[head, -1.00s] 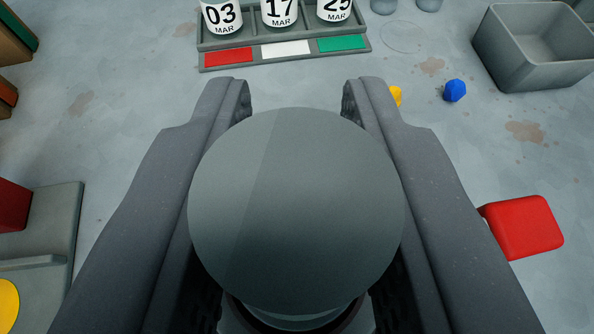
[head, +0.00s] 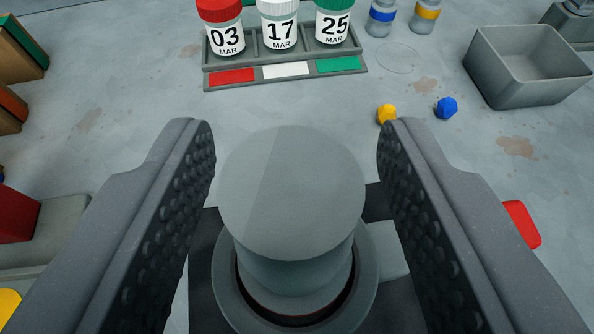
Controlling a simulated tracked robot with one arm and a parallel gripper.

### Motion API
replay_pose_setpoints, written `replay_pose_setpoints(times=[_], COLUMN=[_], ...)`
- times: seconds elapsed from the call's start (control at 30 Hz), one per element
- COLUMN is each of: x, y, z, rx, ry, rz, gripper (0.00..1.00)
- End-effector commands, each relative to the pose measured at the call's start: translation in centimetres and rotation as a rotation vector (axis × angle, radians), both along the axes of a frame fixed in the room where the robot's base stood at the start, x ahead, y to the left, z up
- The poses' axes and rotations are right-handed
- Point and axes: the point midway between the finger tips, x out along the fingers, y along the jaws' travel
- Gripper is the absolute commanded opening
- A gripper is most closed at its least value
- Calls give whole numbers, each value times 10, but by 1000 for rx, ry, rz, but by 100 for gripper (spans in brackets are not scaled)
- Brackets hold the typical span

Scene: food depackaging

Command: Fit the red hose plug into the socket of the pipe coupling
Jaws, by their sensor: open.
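A grey cylinder with a wide round top (head: 292,190) stands upright below my gripper, and a thin reddish band shows low on it. Its foot sits inside a round grey collar (head: 232,300) on a dark base; this looks like the plug in the coupling's socket, but how deep it sits is hidden. My gripper (head: 295,140) is open, one finger on each side of the cylinder, with clear gaps to its top.
A rack (head: 285,78) with red, white and green capped bottles stands at the back. A grey bin (head: 530,75) is at the back right. Small yellow (head: 386,114) and blue (head: 446,107) pieces lie ahead. A red object (head: 522,223) is at right, a red block (head: 18,210) at left.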

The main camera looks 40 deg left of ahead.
Motion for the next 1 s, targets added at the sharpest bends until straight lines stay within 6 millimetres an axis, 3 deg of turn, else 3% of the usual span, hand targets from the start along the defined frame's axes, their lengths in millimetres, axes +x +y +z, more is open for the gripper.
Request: replay_pose_setpoints(times=[0.5,0.7,1.0], x=[-55,-68,-73], y=[-47,-60,-64], z=[30,36,38], rx=[3,-1,0], ry=[0,3,3], rz=[0,-2,-1], gripper=[46,46,46])
